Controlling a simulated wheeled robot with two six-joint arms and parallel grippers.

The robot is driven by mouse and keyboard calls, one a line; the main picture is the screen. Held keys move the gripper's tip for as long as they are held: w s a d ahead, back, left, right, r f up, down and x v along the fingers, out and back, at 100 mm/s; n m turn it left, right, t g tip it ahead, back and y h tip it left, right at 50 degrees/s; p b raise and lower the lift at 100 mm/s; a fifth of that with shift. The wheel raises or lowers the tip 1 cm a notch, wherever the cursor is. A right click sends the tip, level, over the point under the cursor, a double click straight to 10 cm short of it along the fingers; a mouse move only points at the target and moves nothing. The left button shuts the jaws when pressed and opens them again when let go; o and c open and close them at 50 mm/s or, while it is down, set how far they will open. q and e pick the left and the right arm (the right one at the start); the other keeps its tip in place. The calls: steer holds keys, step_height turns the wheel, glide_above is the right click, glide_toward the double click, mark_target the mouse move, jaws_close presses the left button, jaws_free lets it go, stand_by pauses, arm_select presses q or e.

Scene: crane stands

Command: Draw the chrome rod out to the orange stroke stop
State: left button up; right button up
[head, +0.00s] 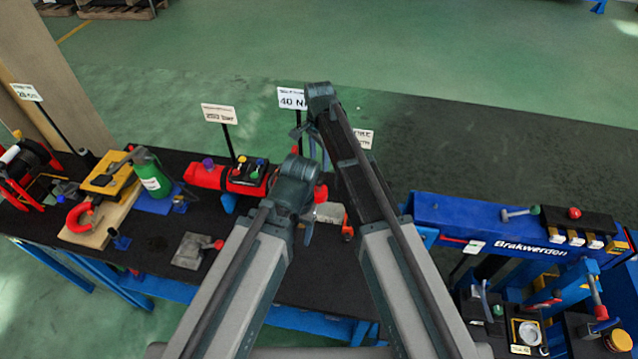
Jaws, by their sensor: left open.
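My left gripper (310,218) is at the end of the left arm, pointing down over the middle of the black-topped bench. It is open, with nothing visibly held. Just right of it, partly hidden between my two arms, are a red part (321,193), a pale grey block (330,212) and a small orange-red piece (347,233). I cannot tell whether the orange-red piece is the stroke stop. I cannot clearly make out the chrome rod. My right gripper (312,143) is farther back near the "40 N" sign; its jaws are too small and dark to judge.
The black bench (150,235) holds a green bottle (152,180), a red ring (82,217), a red case (207,176) and a grey plate (192,250) on the left. Signs stand along its back edge.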

mark_target(319, 179)
step_height(319, 179, down, 10)
steer(key=b, duration=0.8)
steer(key=shift+r+b, duration=0.1)
steer(key=shift+b, duration=0.3)
jaws_close()
stand_by(0.6)
